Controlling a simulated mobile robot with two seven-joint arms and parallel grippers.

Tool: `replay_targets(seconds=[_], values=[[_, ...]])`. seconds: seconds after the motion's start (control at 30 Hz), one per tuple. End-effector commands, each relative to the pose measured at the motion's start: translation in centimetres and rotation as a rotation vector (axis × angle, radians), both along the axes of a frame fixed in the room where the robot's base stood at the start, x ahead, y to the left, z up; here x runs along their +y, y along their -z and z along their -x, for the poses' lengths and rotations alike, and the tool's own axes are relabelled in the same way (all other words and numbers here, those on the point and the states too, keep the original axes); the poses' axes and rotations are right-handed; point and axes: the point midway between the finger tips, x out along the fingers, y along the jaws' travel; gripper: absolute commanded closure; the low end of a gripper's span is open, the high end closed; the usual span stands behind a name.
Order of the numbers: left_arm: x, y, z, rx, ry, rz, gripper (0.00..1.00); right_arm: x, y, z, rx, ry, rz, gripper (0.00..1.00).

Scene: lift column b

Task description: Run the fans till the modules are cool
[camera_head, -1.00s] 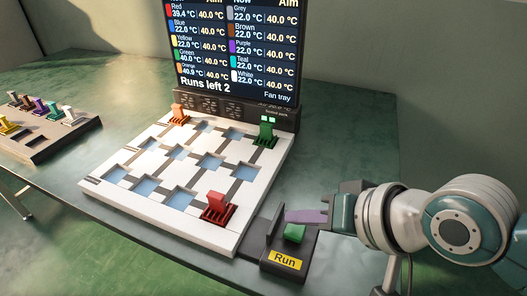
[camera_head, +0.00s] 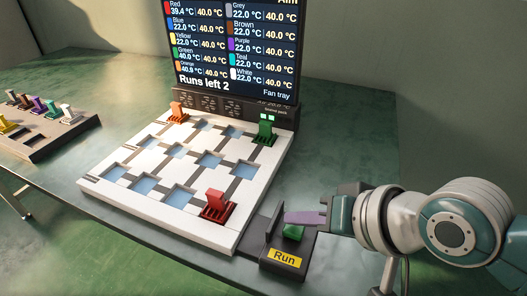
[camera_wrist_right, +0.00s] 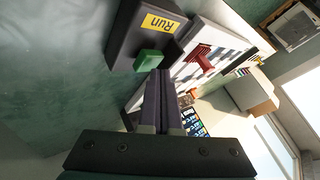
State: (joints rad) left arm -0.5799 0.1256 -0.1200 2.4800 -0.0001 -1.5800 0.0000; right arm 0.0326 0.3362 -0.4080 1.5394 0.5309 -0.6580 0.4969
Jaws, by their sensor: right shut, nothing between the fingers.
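The white board (camera_head: 140,206) holds a red module (camera_head: 216,207) at its front, an orange module (camera_head: 177,111) at the back left and a green module (camera_head: 266,128) at the back right. The fan tray (camera_head: 215,105) stands behind the board. The screen (camera_head: 235,45) reads Red 39.4, Green 40.0, Orange 40.9, aim 40.0 and "Runs left 2". The Run box (camera_head: 284,257) has a green button (camera_head: 293,232). My right gripper (camera_head: 290,218) is shut and empty, just above the button; it also shows in the right wrist view (camera_wrist_right: 159,75). My left gripper is out of view.
A rack (camera_head: 45,143) with several coloured modules stands at the left of the green table (camera_head: 345,130). The table right of the board and behind my right arm is clear. The table's front edge runs below the board.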

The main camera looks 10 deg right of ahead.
Motion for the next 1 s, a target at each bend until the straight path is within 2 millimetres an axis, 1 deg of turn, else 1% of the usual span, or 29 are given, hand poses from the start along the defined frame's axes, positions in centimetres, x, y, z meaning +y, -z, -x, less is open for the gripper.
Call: replay_targets(seconds=[1.0], values=[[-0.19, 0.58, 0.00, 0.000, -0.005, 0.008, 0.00, 0.01, 0.94, 0.02, 0.001, 0.000, -0.001, 1.00]])
